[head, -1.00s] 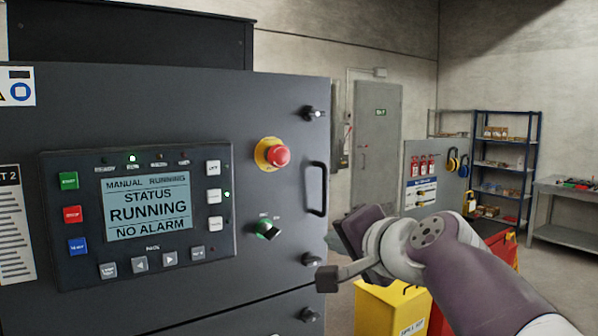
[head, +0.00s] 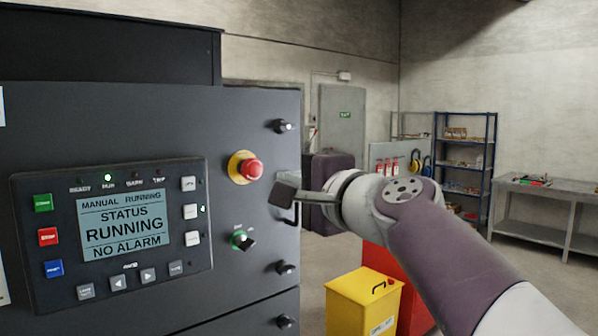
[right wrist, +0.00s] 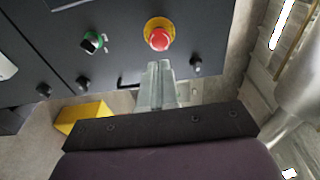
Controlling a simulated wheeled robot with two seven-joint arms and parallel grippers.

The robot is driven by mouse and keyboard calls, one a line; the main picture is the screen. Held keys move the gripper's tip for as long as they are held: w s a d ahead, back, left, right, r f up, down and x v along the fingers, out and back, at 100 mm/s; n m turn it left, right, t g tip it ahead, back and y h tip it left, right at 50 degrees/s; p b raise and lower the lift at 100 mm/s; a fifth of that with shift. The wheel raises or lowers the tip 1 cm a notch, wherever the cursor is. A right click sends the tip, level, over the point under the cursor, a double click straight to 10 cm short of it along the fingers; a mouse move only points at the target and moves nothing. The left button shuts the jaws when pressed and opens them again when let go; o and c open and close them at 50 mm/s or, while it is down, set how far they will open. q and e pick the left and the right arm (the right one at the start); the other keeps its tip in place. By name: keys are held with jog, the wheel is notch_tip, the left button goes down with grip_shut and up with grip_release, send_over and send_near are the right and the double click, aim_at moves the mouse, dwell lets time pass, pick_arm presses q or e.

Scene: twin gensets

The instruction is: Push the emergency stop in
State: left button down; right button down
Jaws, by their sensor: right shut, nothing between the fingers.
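The emergency stop is a red mushroom button (head: 251,170) on a yellow collar, on the dark genset cabinet door (head: 215,120). In the right wrist view the red button (right wrist: 159,39) is just beyond the fingertips. My right gripper (head: 280,194) is shut and empty, below and to the right of the button in the head view. Its closed fingers also show in the right wrist view (right wrist: 158,68), pointing toward the button. A gap to the button seems to show, but its depth is hard to tell. The display (head: 124,225) reads RUNNING and NO ALARM. My left gripper is not in view.
A green-ringed selector switch (head: 242,240) sits below the button. The door handle (head: 292,212) is partly hidden behind my right gripper. Latches (head: 284,126) line the door's right edge. A yellow bin (head: 362,303) stands on the floor to the right.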

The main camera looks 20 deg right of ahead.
aim_at(255, 170)
jog(key=p+x, duration=0.2)
jog(key=x, duration=0.7)
jog(key=shift+d+p, duration=0.1)
jog(key=shift+p, duration=0.3)
jog(key=shift+w+f, duration=0.1)
jog(key=shift+w, duration=0.25)
